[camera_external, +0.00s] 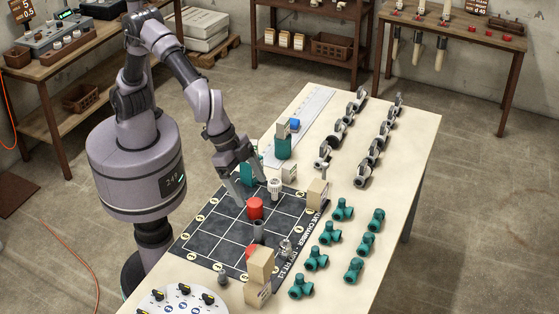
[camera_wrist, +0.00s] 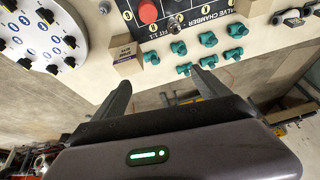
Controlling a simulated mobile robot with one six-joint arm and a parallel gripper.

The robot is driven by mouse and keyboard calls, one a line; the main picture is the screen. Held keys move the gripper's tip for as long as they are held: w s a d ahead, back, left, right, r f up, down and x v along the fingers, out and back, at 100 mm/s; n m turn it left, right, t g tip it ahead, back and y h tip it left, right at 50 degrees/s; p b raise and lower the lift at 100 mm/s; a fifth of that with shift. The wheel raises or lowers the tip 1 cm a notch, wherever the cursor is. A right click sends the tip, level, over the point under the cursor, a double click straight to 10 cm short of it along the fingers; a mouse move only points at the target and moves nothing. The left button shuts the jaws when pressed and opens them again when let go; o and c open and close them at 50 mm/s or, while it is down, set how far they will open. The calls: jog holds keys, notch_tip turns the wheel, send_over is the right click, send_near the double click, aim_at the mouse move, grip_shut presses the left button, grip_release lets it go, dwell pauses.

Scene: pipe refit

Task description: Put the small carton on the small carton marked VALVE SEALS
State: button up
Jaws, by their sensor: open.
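Two small tan cartons show at the near edge of the board in the external view. The upper one (camera_external: 261,262) appears to rest on or just behind the lower one (camera_external: 257,293), which has a label too small to read. In the wrist view a tan carton (camera_wrist: 127,60) with a printed label stands beside the board; I cannot make out the words. Another tan carton (camera_external: 317,194) stands at the board's right edge.
Red cylinders (camera_external: 255,208) and grey fittings stand on the dark board (camera_external: 205,240). Teal valves (camera_external: 316,259) stand to its right, metal clamps (camera_external: 368,165) beyond. A white dial plate (camera_external: 185,302) lies at the near left.

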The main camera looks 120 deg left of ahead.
jog(key=s+a+r+m, duration=0.1)
jog(key=s+a+r, duration=0.2)
jog(key=s+a, duration=0.35)
jog(key=s+a+r+t+y, duration=0.1)
jog(key=s+a+r, duration=0.35)
jog(key=s, duration=0.25)
jog(key=s+a+r+m, duration=0.1)
jog(key=s+a+r, duration=0.2)
jog(key=s+a, duration=0.35)
jog(key=s+a+f+m, duration=0.1)
jog(key=s+a+f, duration=0.2)
jog(key=s, duration=0.7)
jog(key=shift+y, duration=0.3)
notch_tip(320, 180, down, 6)
jog(key=b, duration=0.5)
jog(key=shift+r+b, duration=0.25)
jog(key=shift+b, duration=0.1)
jog(key=shift+o, duration=0.4)
jog(key=shift+w+r, duration=0.1)
